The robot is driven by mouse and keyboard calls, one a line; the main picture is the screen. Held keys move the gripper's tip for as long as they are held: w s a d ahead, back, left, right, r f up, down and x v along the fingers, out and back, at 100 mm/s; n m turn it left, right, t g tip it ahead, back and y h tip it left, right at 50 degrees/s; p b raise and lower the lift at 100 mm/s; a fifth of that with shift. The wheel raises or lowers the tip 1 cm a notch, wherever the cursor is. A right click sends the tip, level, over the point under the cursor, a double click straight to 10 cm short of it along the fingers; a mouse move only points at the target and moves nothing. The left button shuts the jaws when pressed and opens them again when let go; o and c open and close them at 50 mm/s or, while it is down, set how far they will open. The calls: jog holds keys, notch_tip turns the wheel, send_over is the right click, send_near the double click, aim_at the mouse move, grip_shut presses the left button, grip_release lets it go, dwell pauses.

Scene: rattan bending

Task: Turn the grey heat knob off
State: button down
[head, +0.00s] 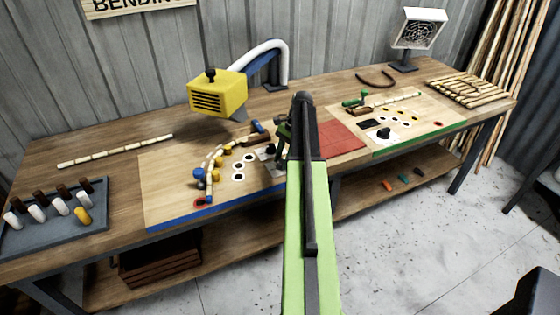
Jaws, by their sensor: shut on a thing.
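My gripper (283,146) reaches down at the right end of the blue-edged board, partly hidden behind my green and black arm. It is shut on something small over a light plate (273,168). This appears to be the grey heat knob, mostly hidden by the fingers and arm, so its angle cannot be read. A similar dark knob (384,132) stands on a light plate on the green-edged board to the right, apart from my gripper. The yellow heater box (217,92) hangs above the blue-edged board (165,190) and has a black knob on top.
A curved rattan piece (213,160) lies among blue and yellow pegs left of my gripper. A red mat (341,136) is to the right. A grey tray (65,238) of pegs stands at far left.

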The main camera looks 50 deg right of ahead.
jog(key=shift+w+d, duration=0.1)
jog(key=shift+w, duration=0.1)
jog(key=c, duration=1)
grip_release()
jog(key=shift+w+f, duration=0.1)
jog(key=shift+o, duration=0.3)
jog(key=p+v, duration=1.6)
jog(key=v, duration=0.1)
jog(key=shift+s+r, duration=0.2)
jog(key=shift+r, duration=0.1)
